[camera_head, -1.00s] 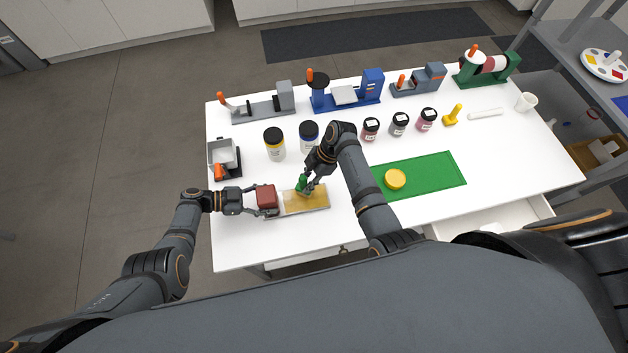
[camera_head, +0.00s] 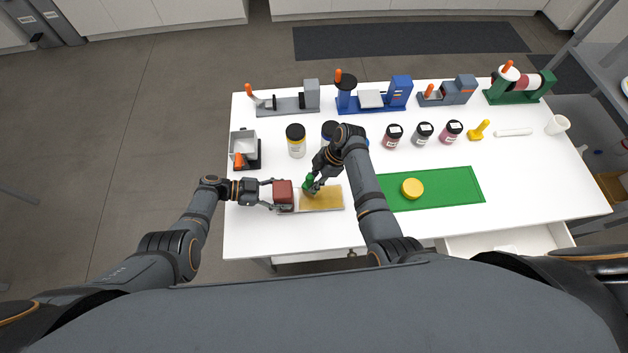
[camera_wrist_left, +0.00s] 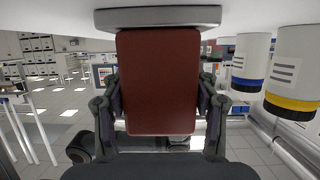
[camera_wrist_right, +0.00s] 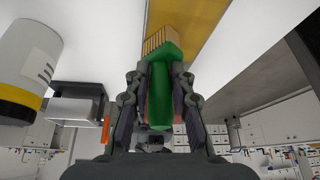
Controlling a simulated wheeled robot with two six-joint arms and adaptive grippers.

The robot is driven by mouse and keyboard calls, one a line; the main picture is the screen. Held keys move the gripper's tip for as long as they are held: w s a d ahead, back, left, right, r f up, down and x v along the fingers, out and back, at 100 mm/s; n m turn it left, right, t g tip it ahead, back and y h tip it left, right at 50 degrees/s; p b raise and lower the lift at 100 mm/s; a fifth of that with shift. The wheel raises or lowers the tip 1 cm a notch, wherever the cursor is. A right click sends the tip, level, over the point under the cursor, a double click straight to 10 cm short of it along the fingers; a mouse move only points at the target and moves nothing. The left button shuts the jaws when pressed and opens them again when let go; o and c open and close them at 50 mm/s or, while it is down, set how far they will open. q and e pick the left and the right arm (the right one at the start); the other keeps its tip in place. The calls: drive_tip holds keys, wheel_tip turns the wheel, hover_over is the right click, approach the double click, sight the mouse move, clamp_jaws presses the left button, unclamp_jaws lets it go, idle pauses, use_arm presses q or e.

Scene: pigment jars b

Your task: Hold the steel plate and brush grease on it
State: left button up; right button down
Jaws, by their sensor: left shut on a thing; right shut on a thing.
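The steel plate (camera_head: 308,210) lies on the white table with a yellow-brown grease layer (camera_head: 322,198) over most of its top. A dark red block-like handle (camera_head: 283,190) is at its left end; it also shows in the left wrist view (camera_wrist_left: 158,80). My left gripper (camera_head: 271,194) is shut on this red handle. My right gripper (camera_head: 313,187) is shut on a green-handled brush (camera_head: 308,182). In the right wrist view the green handle (camera_wrist_right: 160,95) is between the fingers, and the tan bristles (camera_wrist_right: 167,36) are at the grease layer; exact contact is hard to tell.
A green mat (camera_head: 450,188) with a yellow round lid (camera_head: 412,188) lies to the right. Jars (camera_head: 296,140) and (camera_head: 393,137) jars stand behind the arms. Several machines, including a blue one (camera_head: 400,92), line the back edge. A grey box device (camera_head: 243,147) stands at left.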

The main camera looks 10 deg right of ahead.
use_arm(q)
drive_tip(key=shift+s+a+f, duration=0.15)
drive_tip(key=shift+s, duration=0.1)
use_arm(e)
drive_tip(key=a, duration=0.2)
drive_tip(key=shift+w+a+r, duration=0.3)
drive_tip(key=shift+a, duration=0.1)
use_arm(q)
drive_tip(key=shift+w, duration=0.1)
use_arm(e)
drive_tip(key=shift+w+d, duration=0.15)
drive_tip(key=shift+d, duration=0.8)
drive_tip(key=shift+r, duration=0.2)
drive_tip(key=shift+s+d+r, duration=0.15)
drive_tip(key=shift+s+r, duration=0.05)
drive_tip(key=shift+r, duration=0.05)
use_arm(q)
drive_tip(key=shift+w, duration=0.1)
use_arm(e)
drive_tip(key=s+d+r, duration=0.2)
drive_tip(key=d+r, duration=0.1)
drive_tip(key=r, duration=0.1)
drive_tip(key=shift+s+d, duration=0.35)
drive_tip(key=shift+s, duration=0.05)
drive_tip(key=shift+r, duration=0.1)
